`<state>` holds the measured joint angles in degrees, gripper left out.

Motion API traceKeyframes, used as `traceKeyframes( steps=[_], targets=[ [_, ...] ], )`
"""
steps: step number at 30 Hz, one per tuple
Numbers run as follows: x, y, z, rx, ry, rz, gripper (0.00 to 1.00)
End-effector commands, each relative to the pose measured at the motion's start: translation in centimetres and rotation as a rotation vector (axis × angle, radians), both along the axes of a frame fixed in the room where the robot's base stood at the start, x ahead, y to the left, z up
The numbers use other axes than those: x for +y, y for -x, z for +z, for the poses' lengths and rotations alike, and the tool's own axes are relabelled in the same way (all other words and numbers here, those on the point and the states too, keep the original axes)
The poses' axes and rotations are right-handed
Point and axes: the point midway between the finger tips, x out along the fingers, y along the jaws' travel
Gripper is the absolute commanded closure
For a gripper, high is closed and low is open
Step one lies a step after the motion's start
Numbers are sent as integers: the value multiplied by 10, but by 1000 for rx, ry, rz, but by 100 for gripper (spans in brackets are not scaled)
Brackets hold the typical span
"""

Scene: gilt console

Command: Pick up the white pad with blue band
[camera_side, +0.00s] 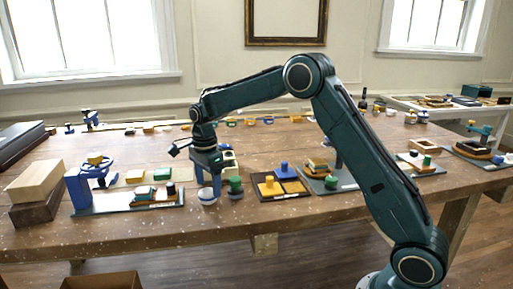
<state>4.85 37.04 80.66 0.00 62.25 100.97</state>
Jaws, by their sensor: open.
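The white pad with blue band (207,197) is a small round piece standing near the front edge of the wooden table. My gripper (208,184) points down just above it, with its two fingers apart and nothing visible between them. In this view the fingertips come close to the top of the pad. I cannot tell whether they touch it or how their depth lines up with it.
A green-topped round piece (236,187) stands close to the right of the pad. A blue stand (78,188) on a grey plate is to the left. A tray with yellow pads (292,187) lies to the right. The wooden table (235,220) is bare in front.

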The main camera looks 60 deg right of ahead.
Motion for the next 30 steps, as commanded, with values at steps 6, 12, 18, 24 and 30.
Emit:
traceKeyframes(
  steps=[6,12,18,24,30],
  targets=[
    [0,1,-25,2,-1,0,27],
    [0,1,-32,1,0,0,27],
    [0,1,-32,1,0,0,27],
    [0,1,-32,1,0,0,27],
    [0,1,-32,1,0,0,60]
  ],
)
